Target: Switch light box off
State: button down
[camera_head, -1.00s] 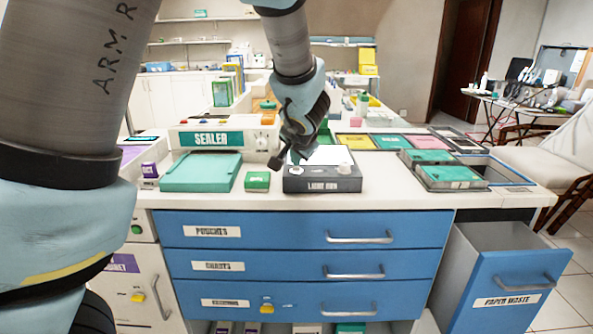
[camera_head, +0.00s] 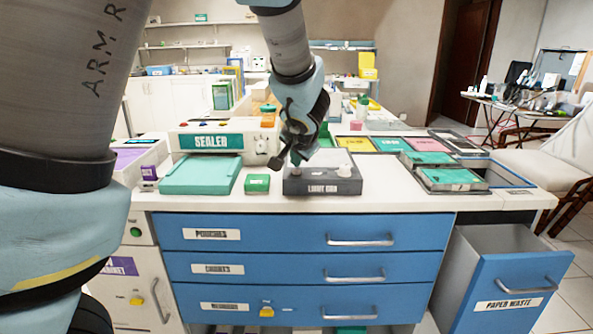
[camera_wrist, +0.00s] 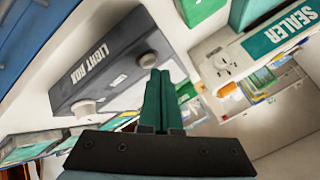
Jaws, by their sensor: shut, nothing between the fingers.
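The light box (camera_head: 322,185) is a dark grey box on the counter with a labelled front and two pale knobs. Its top panel (camera_head: 332,157) looks dull grey. My gripper (camera_head: 297,161) points down at the left knob (camera_head: 296,171), and its shut fingers are at or just above it. In the wrist view, the light box (camera_wrist: 95,75) lies at the left. The shut green fingers (camera_wrist: 158,75) end beside the nearer knob (camera_wrist: 148,60), with nothing between them; contact cannot be told. The other knob (camera_wrist: 84,107) is clear of them.
A small green box (camera_head: 257,184) and a teal tray (camera_head: 202,176) lie left of the light box, with the sealer (camera_head: 210,141) behind. Teal-topped trays (camera_head: 450,178) stand at the right. Bare counter lies just right of the light box. The paper waste bin (camera_head: 512,290) juts out below.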

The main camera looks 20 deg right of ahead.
jog(key=shift+r, duration=0.15)
notch_tip(320, 180, up, 6)
jog(key=p, duration=0.4)
dwell(0.4)
jog(key=w+a+f+n+g+y, duration=0.1)
jog(key=a+f+n+y, duration=0.15)
jog(key=a, duration=0.75)
jog(key=a+f+n+g+y, duration=0.1)
jog(key=a+f+n+g, duration=0.15)
jog(key=a, duration=0.75)
jog(key=s+a+f+n+g, duration=0.1)
jog(key=s+a+n, duration=0.2)
jog(key=s+a, duration=0.2)
jog(key=s+a+f+n+g+p, duration=0.1)
jog(key=s+a+n+g, duration=0.1)
jog(key=s+a, duration=0.4)
jog(key=a+n, duration=0.1)
jog(key=a, duration=0.4)
jog(key=shift+f+n+h, duration=0.3)
jog(key=shift+f+h, duration=0.05)
jog(key=shift+f, duration=0.05)
